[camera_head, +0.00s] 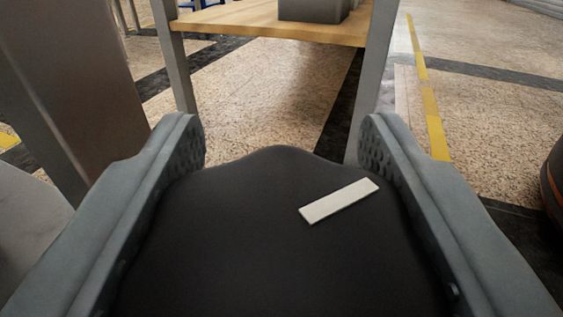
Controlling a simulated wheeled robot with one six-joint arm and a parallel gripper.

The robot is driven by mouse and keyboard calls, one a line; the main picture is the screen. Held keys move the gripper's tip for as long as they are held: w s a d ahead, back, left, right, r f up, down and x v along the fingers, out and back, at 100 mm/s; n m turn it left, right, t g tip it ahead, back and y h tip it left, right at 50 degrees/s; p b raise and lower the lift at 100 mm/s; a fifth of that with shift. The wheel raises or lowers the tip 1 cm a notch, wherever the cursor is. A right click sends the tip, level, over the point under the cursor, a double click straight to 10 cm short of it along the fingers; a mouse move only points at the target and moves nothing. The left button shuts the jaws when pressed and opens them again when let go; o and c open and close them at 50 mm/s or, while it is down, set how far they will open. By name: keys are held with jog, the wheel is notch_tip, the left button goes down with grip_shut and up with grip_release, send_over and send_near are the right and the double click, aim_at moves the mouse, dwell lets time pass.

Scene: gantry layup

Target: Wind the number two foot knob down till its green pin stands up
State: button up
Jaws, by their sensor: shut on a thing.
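A large black knob (240,225) with a lobed edge fills the lower middle of the view. A white bar mark (339,200) lies on its top, right of centre and slanting up to the right. My gripper (283,140) has one grey finger on each side of the knob, with the dimpled pads against its sides. It is shut on the knob. No green pin shows, and no number can be read on the knob. What lies under the knob is hidden.
A wooden shelf (268,22) between grey posts stands ahead, with a grey box (313,9) on it. A broad brown-grey column (72,85) is close at left. A dark rounded object (553,185) with an orange stripe is at the right edge. Speckled floor lies between.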

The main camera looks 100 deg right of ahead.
jog(key=shift+m+g, duration=0.6)
jog(key=shift+g, duration=0.3)
jog(key=o, duration=1)
jog(key=v, duration=1.7)
jog(key=shift+a+r, duration=0.2)
jog(key=shift+r, duration=0.1)
